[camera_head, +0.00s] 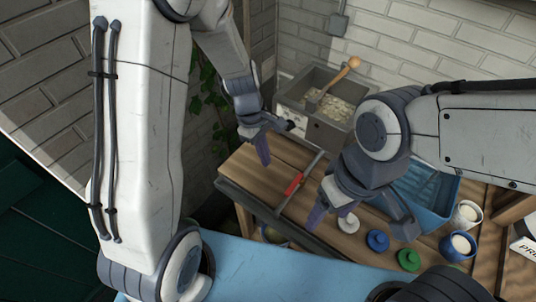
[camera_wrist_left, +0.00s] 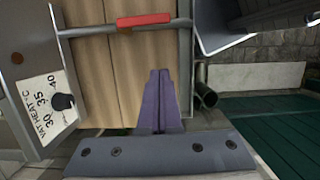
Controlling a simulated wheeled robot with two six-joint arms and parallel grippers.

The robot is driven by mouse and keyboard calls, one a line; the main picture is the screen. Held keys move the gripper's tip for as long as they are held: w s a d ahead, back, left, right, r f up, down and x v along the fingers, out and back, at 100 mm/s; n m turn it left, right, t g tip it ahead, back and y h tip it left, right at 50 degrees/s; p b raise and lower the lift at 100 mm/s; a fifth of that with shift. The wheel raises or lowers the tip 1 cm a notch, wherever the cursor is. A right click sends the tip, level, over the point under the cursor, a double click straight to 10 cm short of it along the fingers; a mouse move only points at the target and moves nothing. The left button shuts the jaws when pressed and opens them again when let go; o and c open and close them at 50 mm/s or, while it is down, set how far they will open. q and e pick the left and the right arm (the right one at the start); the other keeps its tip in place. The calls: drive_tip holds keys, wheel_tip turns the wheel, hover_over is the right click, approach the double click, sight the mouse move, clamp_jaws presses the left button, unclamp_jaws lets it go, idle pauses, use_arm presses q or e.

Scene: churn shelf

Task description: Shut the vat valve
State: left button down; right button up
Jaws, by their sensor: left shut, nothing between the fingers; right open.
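The grey vat (camera_head: 312,127) holds pale curds and a wooden-handled scoop (camera_head: 340,78) at the back. In the left wrist view, its plate reads "VAT HEAT °C" (camera_wrist_left: 45,108) beside a black knob (camera_wrist_left: 62,101). A red grip (camera_head: 294,184) sits on a thin metal bar over the wooden table; it also shows in the left wrist view (camera_wrist_left: 143,20). I cannot tell whether this is the valve handle. My left gripper (camera_head: 263,153) is shut and empty, in front of the vat and left of the red grip. My right gripper (camera_head: 358,218) is open and empty, right of the red grip.
A blue tub (camera_head: 440,212) stands behind my right gripper. White (camera_head: 348,223), blue (camera_head: 377,241) and green (camera_head: 408,260) round pieces lie on the table (camera_head: 262,178). Two cups with white contents (camera_head: 467,213) (camera_head: 459,246) stand to the right. Brick walls close the back.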

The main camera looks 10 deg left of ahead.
sight(295, 184)
use_arm(q)
drive_tip(key=s+d+f, duration=0.2)
drive_tip(key=d+f, duration=0.3)
drive_tip(key=f, duration=0.1)
drive_tip(key=shift+f, duration=0.3)
use_arm(e)
drive_tip(key=shift+r, duration=0.25)
use_arm(q)
drive_tip(key=shift+d, duration=0.1)
drive_tip(key=shift+d+p, duration=0.1)
drive_tip(key=shift+p, duration=0.2)
drive_tip(key=shift+s+d+n, duration=0.1)
drive_tip(key=shift+s+n, duration=0.05)
drive_tip(key=shift+n, duration=0.25)
use_arm(e)
drive_tip(key=shift+s+a+r, duration=0.1)
drive_tip(key=shift+a+r, duration=0.15)
drive_tip(key=shift+a, duration=0.25)
use_arm(q)
drive_tip(key=shift+d, duration=0.1)
use_arm(e)
drive_tip(key=shift+a, duration=0.1)
